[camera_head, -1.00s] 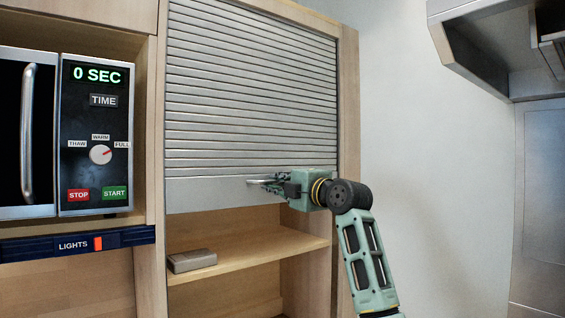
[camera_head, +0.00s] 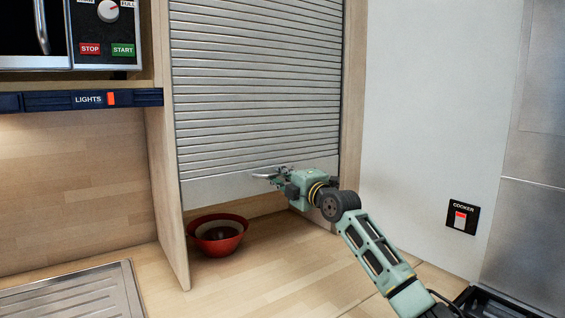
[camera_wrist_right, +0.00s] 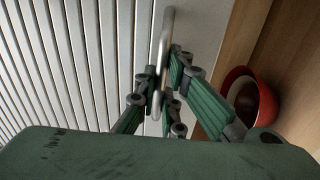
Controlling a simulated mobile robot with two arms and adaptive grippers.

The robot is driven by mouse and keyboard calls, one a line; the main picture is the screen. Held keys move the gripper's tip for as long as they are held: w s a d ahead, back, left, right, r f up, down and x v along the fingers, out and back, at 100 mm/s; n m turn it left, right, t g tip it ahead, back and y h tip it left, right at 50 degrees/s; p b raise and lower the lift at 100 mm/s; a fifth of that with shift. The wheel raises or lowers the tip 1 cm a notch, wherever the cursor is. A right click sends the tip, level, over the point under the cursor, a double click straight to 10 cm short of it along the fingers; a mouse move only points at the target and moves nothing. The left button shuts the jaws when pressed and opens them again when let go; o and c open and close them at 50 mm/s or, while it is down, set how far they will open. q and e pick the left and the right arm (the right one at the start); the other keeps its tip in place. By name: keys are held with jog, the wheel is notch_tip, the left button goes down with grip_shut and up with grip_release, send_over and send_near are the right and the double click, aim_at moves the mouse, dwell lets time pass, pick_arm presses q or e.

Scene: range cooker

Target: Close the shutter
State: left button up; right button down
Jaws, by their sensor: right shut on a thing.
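The grey slatted shutter (camera_head: 255,85) is pulled down over most of the cabinet opening, with a gap below its bottom edge. A metal bar handle (camera_head: 268,176) sits on its plain bottom panel. My right gripper (camera_head: 277,178) is at this handle. In the right wrist view its fingers (camera_wrist_right: 163,100) are shut around the handle (camera_wrist_right: 164,60), with the shutter slats (camera_wrist_right: 75,60) behind. My left gripper is not in view.
A red bowl (camera_head: 218,235) stands on the wooden counter (camera_head: 275,275) below the shutter, close to the left side panel; it also shows in the right wrist view (camera_wrist_right: 262,95). A metal drainer (camera_head: 75,295) lies at the lower left. A cooker switch (camera_head: 462,216) is on the right wall.

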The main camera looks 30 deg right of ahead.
jog(key=shift+d+f+b, duration=0.1)
jog(key=shift+f+b, duration=0.55)
jog(key=shift+f, duration=1.2)
jog(key=c, duration=1.8)
grip_release()
jog(key=shift+d, duration=0.1)
jog(key=shift+c, duration=0.2)
jog(key=shift+r, duration=0.1)
jog(key=s, duration=1.2)
jog(key=shift+d+f, duration=0.4)
jog(key=shift+f, duration=0.05)
jog(key=shift+c, duration=0.3)
